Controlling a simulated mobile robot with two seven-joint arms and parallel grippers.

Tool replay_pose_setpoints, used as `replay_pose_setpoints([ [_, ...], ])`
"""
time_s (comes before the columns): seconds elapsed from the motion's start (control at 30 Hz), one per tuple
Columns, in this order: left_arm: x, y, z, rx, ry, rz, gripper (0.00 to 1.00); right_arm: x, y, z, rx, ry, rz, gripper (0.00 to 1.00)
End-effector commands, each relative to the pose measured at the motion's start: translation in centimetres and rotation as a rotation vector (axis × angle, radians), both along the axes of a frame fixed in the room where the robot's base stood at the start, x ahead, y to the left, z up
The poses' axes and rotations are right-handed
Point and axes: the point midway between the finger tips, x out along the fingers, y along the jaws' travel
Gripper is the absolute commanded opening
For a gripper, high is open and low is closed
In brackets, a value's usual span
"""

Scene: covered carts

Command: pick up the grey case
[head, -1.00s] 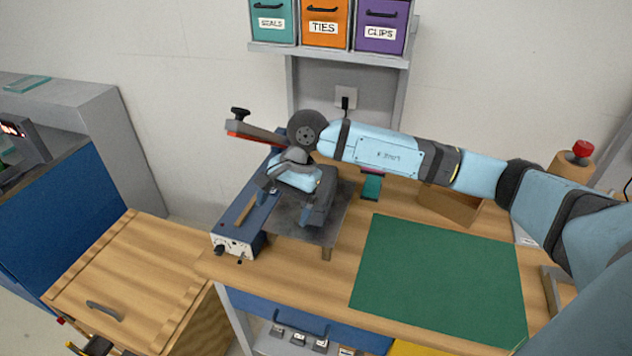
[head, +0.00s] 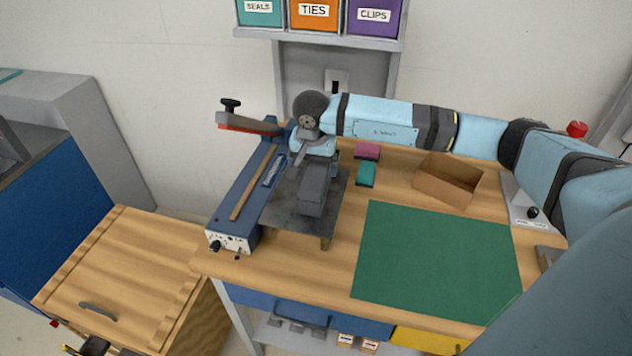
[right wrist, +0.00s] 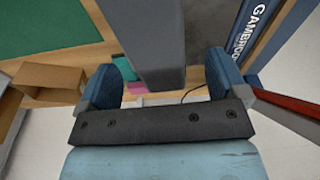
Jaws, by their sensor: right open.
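The grey case (head: 314,189) is a dark grey block on the dark metal plate (head: 285,214) of the blue sealing machine, in the head view. My right gripper (head: 318,162) is at the far end of the case, seen from above and partly hidden by its own wrist. In the right wrist view the case (right wrist: 147,32) reaches in between the two blue fingers of the open gripper (right wrist: 164,78), with gaps visible on both sides. Whether the case touches the palm is unclear. My left gripper is not in view.
The blue machine (head: 232,212) has a raised arm with a black knob (head: 231,105) just left of my wrist. A green mat (head: 437,275), an open cardboard box (head: 447,182) and teal and pink blocks lie right. A wooden-lidded cart (head: 125,265) stands left.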

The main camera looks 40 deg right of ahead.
Motion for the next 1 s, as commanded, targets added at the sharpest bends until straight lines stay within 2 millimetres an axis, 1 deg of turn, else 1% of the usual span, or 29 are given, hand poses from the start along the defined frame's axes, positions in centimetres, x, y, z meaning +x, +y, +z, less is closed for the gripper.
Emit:
replay_pose_setpoints([
  [0.13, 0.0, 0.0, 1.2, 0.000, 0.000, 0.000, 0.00, -0.1, -0.4, -1.9, 0.000, 0.005, -0.003, 0.92],
  [0.2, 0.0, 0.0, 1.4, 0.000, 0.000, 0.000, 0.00, -0.1, -0.5, -3.1, 0.000, 0.004, -0.001, 0.92],
  [0.3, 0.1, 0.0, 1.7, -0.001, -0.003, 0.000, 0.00, 0.1, -0.6, -4.2, 0.001, 0.002, -0.001, 0.92],
  [0.4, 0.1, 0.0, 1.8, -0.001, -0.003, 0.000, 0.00, 0.2, -0.7, -4.7, 0.000, 0.001, -0.001, 0.92],
  [0.57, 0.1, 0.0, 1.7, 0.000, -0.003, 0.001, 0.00, 0.2, -0.7, -4.7, 0.001, 0.001, -0.001, 0.92],
  [0.6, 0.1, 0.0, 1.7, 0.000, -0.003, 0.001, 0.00, 0.2, -0.7, -4.7, 0.001, 0.001, -0.001, 0.89],
  [0.77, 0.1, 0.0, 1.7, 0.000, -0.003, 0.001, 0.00, 0.2, -0.7, -4.7, 0.001, 0.001, -0.001, 0.52],
  [0.8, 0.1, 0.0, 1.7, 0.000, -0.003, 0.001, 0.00, 0.2, -0.7, -4.7, 0.001, 0.001, -0.001, 0.43],
  [0.9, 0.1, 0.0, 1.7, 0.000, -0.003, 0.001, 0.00, 0.2, -0.7, -4.6, 0.001, -0.001, -0.001, 0.23],
  [1.0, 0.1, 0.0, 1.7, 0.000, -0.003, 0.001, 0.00, 0.2, -0.7, -4.6, 0.001, -0.001, -0.001, 0.23],
])
